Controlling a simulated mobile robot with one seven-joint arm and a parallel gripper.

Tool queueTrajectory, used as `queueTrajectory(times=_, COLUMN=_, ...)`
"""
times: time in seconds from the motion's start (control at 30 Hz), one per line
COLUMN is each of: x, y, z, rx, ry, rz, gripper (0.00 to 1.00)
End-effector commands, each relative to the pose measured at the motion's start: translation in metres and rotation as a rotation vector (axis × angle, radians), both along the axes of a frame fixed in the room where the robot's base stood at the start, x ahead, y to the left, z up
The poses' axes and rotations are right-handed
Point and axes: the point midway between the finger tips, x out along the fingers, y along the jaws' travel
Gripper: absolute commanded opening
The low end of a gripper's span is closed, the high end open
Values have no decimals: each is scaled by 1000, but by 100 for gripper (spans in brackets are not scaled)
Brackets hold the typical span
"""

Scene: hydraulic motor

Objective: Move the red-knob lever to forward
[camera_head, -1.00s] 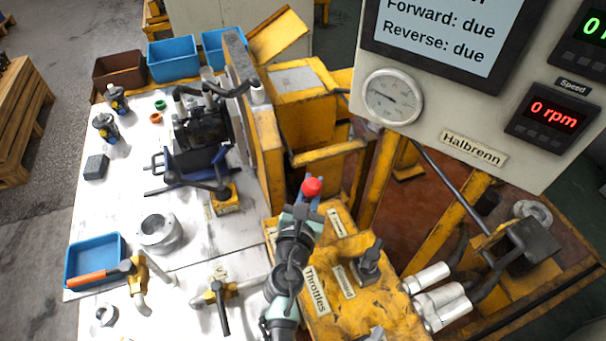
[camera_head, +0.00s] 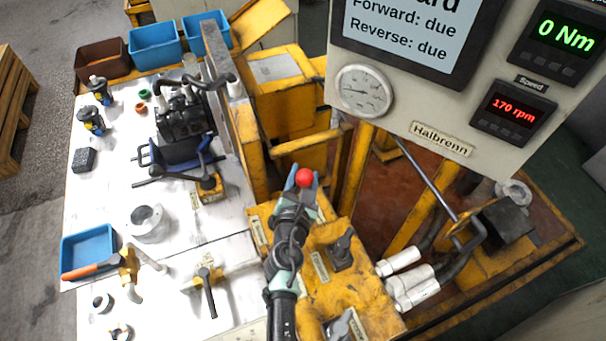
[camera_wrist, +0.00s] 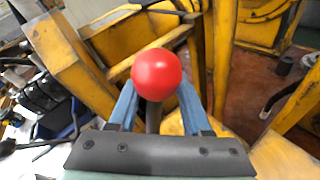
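The red knob (camera_head: 304,177) of the lever sits at the tip of my gripper (camera_head: 300,188), over the yellow control block (camera_head: 375,293). In the wrist view the red knob (camera_wrist: 157,74) stands between the two blue fingers of my gripper (camera_wrist: 156,98), with its dark stem below it. The fingers close in on either side of the knob and stem; whether both touch is hard to see. The lever's base is hidden behind my arm. The speed display (camera_head: 513,110) reads 170 rpm and the torque display (camera_head: 566,35) reads 0 Nm. The screen (camera_head: 405,30) reads "Forward: due" and "Reverse: due".
A white bench (camera_head: 110,200) with a motor (camera_head: 185,115), blue trays (camera_head: 88,250) and fittings is at left. The instrument panel (camera_head: 400,115) hangs at upper right.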

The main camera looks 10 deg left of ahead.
Motion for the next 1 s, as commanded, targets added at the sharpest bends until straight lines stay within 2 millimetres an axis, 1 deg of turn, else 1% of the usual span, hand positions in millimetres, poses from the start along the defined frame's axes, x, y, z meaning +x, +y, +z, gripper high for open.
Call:
queueTrajectory(times=0.23, x=-1, y=2, z=1, rx=-1, ry=-2, rz=4, gripper=48)
queueTrajectory(times=0.37, x=-8, y=1, z=4, rx=-2, ry=-2, rz=5, gripper=48)
queueTrajectory(times=0.47, x=-22, y=0, z=7, rx=-2, ry=-1, rz=5, gripper=48)
queueTrajectory(times=0.8, x=-85, y=-2, z=21, rx=-1, ry=-1, rz=4, gripper=48)
queueTrajectory(times=1.0, x=-113, y=-4, z=28, rx=-1, ry=0, rz=4, gripper=48)
